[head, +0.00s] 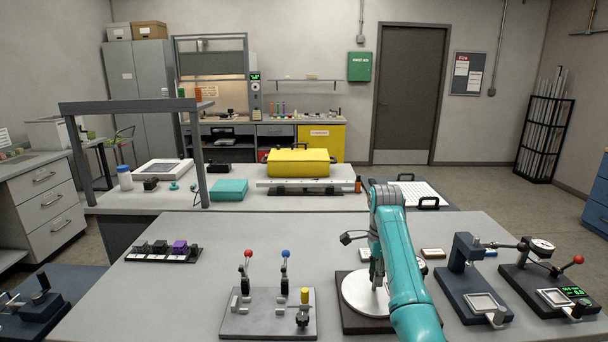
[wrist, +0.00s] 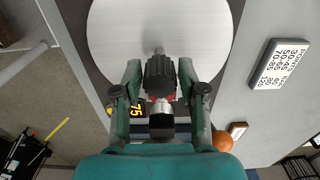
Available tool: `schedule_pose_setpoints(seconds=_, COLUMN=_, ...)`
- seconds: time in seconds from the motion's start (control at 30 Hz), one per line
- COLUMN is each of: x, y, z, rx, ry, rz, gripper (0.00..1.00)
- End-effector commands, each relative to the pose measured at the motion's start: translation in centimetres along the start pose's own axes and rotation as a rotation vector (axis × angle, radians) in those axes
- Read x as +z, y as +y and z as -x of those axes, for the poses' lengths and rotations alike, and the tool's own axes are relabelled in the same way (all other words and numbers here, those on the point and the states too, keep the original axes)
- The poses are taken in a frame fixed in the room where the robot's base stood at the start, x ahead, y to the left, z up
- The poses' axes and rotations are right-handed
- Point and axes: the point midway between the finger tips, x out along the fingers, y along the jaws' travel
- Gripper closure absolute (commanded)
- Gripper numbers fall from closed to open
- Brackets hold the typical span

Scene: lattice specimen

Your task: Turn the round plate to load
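The round plate (head: 358,296) is a pale disc on a dark square base (head: 350,321) at the front of the bench, partly hidden by my teal arm. In the wrist view the plate (wrist: 160,25) fills the top. A ribbed black knob (wrist: 160,77) with a red ring below it stands near the plate's edge. My gripper (wrist: 161,70) has one finger on each side of this knob, very close to it. I cannot tell whether the fingers press on it. Yellow digits reading 75 (wrist: 136,108) show on the dark base.
Left of the plate stands a grey panel (head: 250,322) with red and blue levers. Right are a dark blue stand (head: 463,270) and a black gauge fixture (head: 520,290). An orange ball (wrist: 222,141) is close to the right finger. The bench's left front is clear.

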Motion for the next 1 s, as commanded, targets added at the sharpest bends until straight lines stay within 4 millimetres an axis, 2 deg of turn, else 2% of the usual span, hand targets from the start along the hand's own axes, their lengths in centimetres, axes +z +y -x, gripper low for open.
schedule_pose_setpoints(seconds=0.03, x=0.0, y=0.0, z=0.01, rx=0.0, ry=0.0, rz=0.0, gripper=0.79)
schedule_pose_setpoints(seconds=0.1, x=0.0, y=0.0, z=0.02, rx=0.0, ry=0.0, rz=0.0, gripper=0.95)
schedule_pose_setpoints(seconds=0.37, x=0.0, y=-0.01, z=0.02, rx=0.0, ry=0.0, rz=-0.01, gripper=0.95)
schedule_pose_setpoints(seconds=1.0, x=0.0, y=-0.01, z=0.02, rx=0.0, ry=0.0, rz=-0.435, gripper=0.95)
